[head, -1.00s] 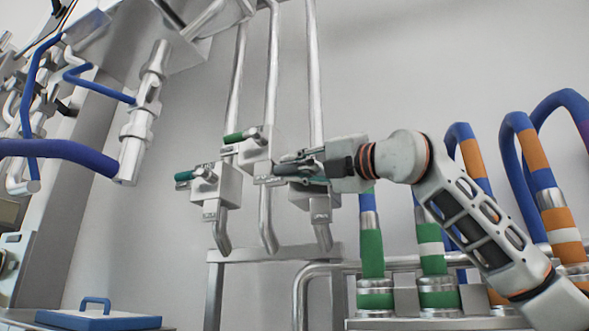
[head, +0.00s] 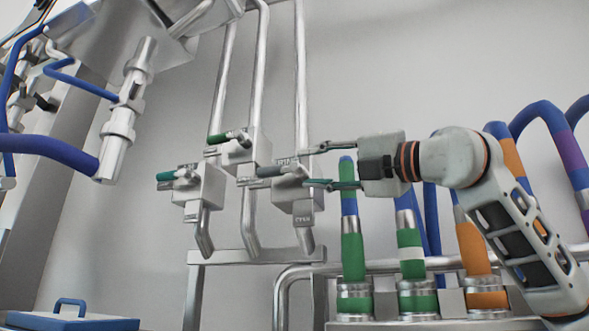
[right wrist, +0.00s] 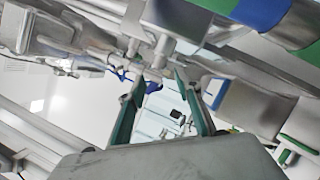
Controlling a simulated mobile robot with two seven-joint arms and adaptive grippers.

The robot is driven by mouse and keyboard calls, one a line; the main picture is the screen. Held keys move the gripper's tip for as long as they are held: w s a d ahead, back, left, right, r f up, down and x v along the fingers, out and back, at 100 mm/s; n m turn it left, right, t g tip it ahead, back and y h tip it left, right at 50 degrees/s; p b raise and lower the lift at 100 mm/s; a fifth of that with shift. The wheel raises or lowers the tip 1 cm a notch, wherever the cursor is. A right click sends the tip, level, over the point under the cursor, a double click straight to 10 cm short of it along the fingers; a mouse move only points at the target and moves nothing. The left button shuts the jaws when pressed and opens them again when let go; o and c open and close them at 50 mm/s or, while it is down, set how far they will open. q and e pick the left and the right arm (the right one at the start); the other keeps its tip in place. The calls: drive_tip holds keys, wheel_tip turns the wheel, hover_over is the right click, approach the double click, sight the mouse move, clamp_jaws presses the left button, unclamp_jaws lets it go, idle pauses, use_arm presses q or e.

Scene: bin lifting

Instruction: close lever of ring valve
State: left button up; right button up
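Three grey ring valves on vertical pipes show in the head view: a left valve (head: 205,186), a middle valve (head: 243,148) and a right valve (head: 300,192). Each has a lever sticking out sideways to the left: the left lever (head: 168,176) and middle lever (head: 218,138) are green, the right lever (head: 268,171) is dark grey-green. My right gripper (head: 316,166) is open, its fingers spread one above the other at the right valve's right side. Nothing shows between them; contact with the block cannot be told. The right wrist view shows its two green-edged fingers (right wrist: 160,82) apart. My left gripper is out of view.
A metal pipe frame (head: 240,256) stands under the valves. A blue hose with a metal end (head: 118,140) hangs at the left. A blue lid (head: 70,321) lies lower left.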

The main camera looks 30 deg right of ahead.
drive_tip(key=shift+v, duration=1.2)
